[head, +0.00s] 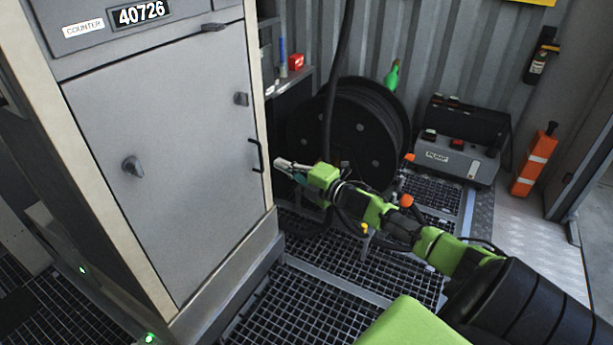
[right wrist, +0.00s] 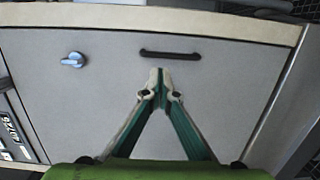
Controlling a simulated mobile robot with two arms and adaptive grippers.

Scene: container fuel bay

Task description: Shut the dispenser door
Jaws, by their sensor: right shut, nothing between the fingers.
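The dispenser door (head: 190,170) is a grey panel on the cabinet at the left of the head view. It looks flush or nearly flush with its frame; I cannot tell if a small gap is left. It carries a black bar handle (head: 256,156) near its right edge and a grey knob (head: 132,166). My right gripper (head: 279,163) is shut and empty, just right of the handle. In the right wrist view its fingertips (right wrist: 160,74) meet in front of the door (right wrist: 110,90), just below the handle (right wrist: 170,55). Contact with the door is unclear. My left gripper is out of view.
A black hose reel (head: 365,130) stands behind my right arm. A pump unit (head: 460,145) and an orange post (head: 535,160) are to the right. The grating floor (head: 320,310) in front of the cabinet is clear. A counter plate (head: 141,13) sits above the door.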

